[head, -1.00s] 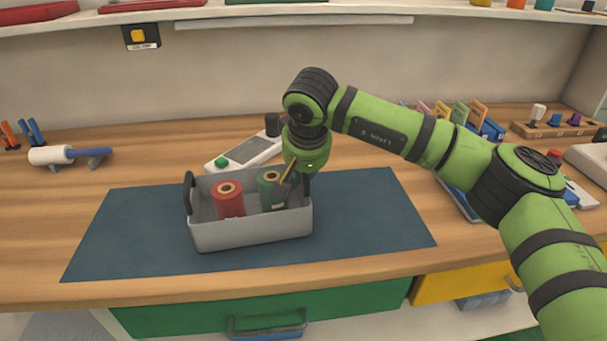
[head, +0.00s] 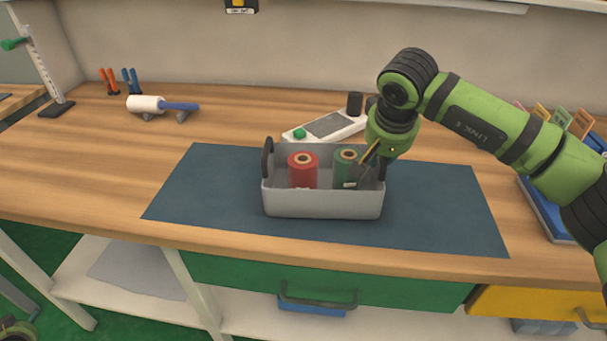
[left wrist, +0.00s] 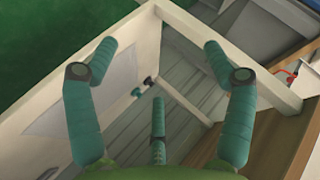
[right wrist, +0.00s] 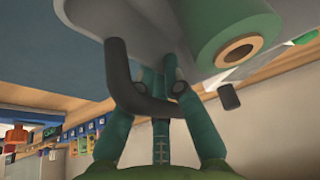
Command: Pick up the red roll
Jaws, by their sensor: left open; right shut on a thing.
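The red roll (head: 303,171) stands upright in a grey carrier (head: 320,204) with dark end handles, on the blue mat. A green roll (head: 346,169) stands to its right in the same carrier; it also shows in the right wrist view (right wrist: 213,28). My right gripper (head: 372,164) is at the carrier's right end, beside the green roll. In the right wrist view its fingers (right wrist: 159,75) are shut at the dark handle (right wrist: 125,85). My left gripper (left wrist: 155,55) is open and empty, apart from the carrier. It is not clearly visible in the head view.
The blue mat (head: 210,190) is bare left of the carrier. A grey device with a green knob (head: 325,128) lies behind it. White frame bars (left wrist: 180,95) are below my left gripper.

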